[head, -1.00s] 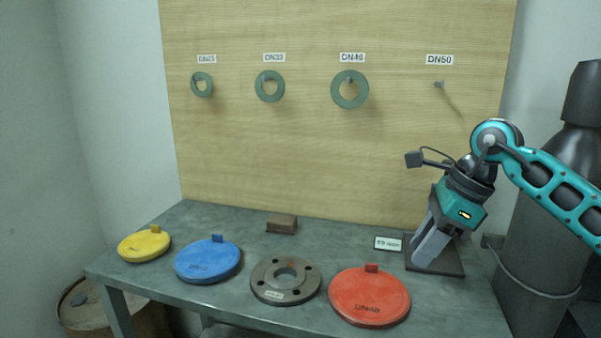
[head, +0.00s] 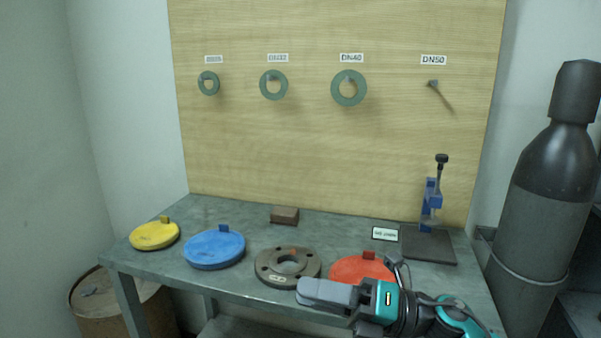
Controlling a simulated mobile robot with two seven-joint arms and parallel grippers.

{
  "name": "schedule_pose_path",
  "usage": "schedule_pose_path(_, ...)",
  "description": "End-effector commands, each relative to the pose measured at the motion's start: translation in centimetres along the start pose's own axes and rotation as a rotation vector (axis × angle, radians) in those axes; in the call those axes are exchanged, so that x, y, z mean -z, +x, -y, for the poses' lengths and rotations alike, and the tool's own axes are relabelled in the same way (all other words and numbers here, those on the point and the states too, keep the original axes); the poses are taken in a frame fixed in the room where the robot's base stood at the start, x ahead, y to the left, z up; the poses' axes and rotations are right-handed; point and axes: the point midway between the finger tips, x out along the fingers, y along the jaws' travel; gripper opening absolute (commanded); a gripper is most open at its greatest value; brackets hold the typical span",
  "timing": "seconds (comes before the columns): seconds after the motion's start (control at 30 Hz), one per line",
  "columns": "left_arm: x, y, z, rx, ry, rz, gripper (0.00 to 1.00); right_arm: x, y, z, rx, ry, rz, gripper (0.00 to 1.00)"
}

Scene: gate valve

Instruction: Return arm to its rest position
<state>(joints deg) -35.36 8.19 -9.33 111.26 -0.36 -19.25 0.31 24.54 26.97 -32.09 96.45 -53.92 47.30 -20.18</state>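My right gripper (head: 312,292) shows in the head view at the lower right, low in front of the bench. Its grey fingers point left and lie side by side, so I cannot tell if there is a gap between them. It partly covers the red DN40 cover (head: 352,268) and the near edge of the bench. No held object shows at the fingers. My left arm and gripper are not in view.
The grey bench (head: 225,290) bears a yellow cover (head: 155,236), a blue cover (head: 214,248), a bolted flange (head: 272,271), a brown block (head: 284,216) and a blue stand (head: 430,203). Green rings (head: 349,88) hang on the board; the DN50 peg (head: 432,84) is bare. A dark cylinder (head: 545,190) stands right.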

Motion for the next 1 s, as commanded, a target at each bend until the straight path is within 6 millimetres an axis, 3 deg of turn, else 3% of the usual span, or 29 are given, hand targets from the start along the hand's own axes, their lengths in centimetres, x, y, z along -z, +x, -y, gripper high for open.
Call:
schedule_pose_path(0.17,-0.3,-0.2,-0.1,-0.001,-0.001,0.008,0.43,0.3,-2.6,2.5,-0.093,0.459,0.412,0.33)
schedule_pose_path(0.33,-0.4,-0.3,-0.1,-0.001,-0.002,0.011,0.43,2.6,-7.9,7.5,-0.118,0.911,0.804,0.33)
schedule_pose_path(0.47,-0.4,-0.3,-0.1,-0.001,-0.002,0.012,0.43,7.3,-12.9,11.9,-0.106,1.261,1.102,0.33)
schedule_pose_path(0.53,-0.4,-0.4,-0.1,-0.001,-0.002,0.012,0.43,10.7,-15.5,13.9,-0.09,1.44,1.256,0.33)
schedule_pose_path(0.73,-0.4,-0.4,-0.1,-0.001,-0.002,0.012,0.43,19.9,-20.5,16.6,-0.041,1.806,1.578,0.33)
schedule_pose_path(0.87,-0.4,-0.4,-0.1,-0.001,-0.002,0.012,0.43,22.8,-21.7,16.9,-0.022,1.909,1.669,0.33)
schedule_pose_path(1.0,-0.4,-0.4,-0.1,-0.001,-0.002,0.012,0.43,23.5,-22.0,17.0,-0.017,1.934,1.692,0.33)
